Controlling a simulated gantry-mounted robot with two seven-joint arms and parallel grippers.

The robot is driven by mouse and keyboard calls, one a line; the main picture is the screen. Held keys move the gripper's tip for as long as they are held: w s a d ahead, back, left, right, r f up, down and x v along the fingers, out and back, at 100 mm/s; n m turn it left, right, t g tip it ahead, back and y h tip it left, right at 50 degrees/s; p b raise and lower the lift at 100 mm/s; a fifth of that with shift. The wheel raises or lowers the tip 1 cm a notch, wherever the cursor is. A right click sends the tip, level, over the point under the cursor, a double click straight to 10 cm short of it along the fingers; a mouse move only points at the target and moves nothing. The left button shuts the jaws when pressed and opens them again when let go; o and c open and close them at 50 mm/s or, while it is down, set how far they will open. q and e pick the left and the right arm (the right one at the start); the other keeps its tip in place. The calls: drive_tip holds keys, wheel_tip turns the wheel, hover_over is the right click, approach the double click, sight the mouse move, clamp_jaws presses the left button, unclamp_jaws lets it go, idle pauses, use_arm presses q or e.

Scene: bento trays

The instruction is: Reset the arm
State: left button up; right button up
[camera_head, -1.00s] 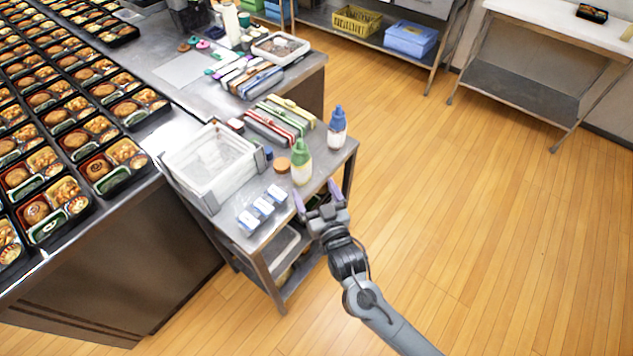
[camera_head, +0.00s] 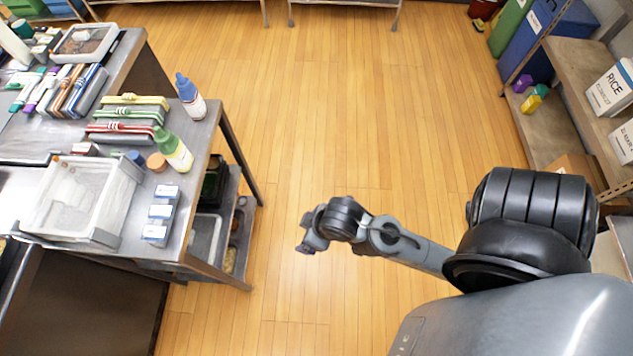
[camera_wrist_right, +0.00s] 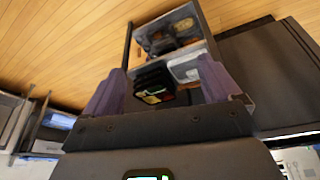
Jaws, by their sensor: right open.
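My right gripper (camera_head: 308,236) hangs over the bare floor, to the right of the metal side table (camera_head: 205,205), apart from it. In the right wrist view my right gripper (camera_wrist_right: 163,88) shows two purple fingers spread apart with nothing held between them. Beyond the fingers a shelf with dark containers (camera_wrist_right: 155,85) is visible. My left gripper is in neither current view.
The side table holds a clear bin (camera_head: 85,200), a green-capped bottle (camera_head: 175,150), a blue-capped bottle (camera_head: 190,100) and small white-topped boxes (camera_head: 160,212). A shelf unit (camera_head: 545,130) stands at the right. The wooden floor (camera_head: 350,110) between is clear.

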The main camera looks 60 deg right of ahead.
drive_tip(key=shift+s+d+r+g, duration=0.15)
drive_tip(key=shift+s+g, duration=0.15)
drive_tip(key=shift+s, duration=0.4)
wheel_tip(320, 180, up, 36)
drive_tip(key=p, duration=3.6)
